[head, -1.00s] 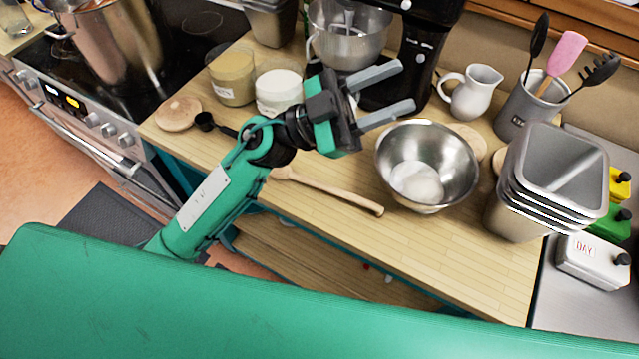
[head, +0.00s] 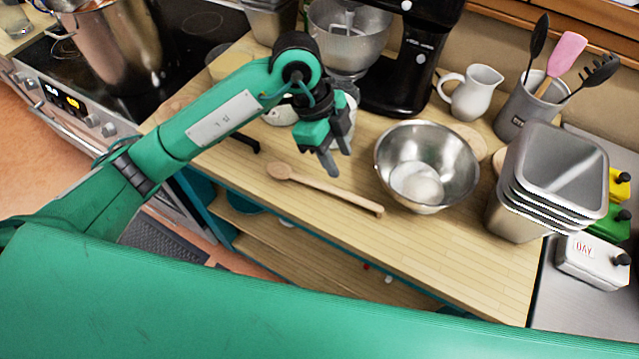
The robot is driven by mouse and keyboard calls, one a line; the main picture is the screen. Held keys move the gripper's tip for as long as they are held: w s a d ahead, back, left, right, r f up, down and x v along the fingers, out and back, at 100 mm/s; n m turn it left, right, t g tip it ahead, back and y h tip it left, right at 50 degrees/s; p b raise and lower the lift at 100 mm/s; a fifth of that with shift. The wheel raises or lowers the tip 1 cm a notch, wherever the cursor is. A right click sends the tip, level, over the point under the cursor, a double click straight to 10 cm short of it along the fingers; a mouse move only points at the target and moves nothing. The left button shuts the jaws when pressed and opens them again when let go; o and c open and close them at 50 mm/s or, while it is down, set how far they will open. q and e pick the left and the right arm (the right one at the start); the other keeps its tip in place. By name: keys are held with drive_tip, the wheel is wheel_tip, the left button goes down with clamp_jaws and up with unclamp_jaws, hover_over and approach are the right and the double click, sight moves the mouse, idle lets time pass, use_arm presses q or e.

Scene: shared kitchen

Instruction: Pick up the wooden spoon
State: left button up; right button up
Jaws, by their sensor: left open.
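The wooden spoon (head: 328,189) lies on the wooden counter, its bowl end to the left and its handle running right and toward the front edge. My left gripper (head: 338,165) is open and empty. Its fingers point down above the counter, just behind the spoon in the picture and apart from it. The whole spoon is visible. My right gripper is not in view.
A metal bowl (head: 427,166) with white contents stands right of the spoon. Stacked metal tins (head: 550,180) are farther right. A mixer (head: 410,60), a jug (head: 471,92) and a utensil crock (head: 522,108) stand behind. The counter (head: 440,250) in front is clear.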

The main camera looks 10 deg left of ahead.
use_arm(q)
drive_tip(key=p, duration=0.2)
hover_over(358, 199)
drive_tip(key=a, duration=0.2)
drive_tip(key=f, duration=0.7)
drive_tip(key=shift+w+a+f, duration=0.1)
drive_tip(key=shift+w+a, duration=0.05)
drive_tip(key=shift+a, duration=0.05)
drive_tip(key=x, duration=0.2)
drive_tip(key=p+x, duration=0.1)
drive_tip(key=x, duration=0.1)
drive_tip(key=shift+w+d+p, duration=0.1)
drive_tip(key=shift+d+p, duration=0.05)
drive_tip(key=shift+p, duration=0.15)
drive_tip(key=shift+d+f, duration=0.2)
drive_tip(key=shift+f, duration=0.35)
clamp_jaws()
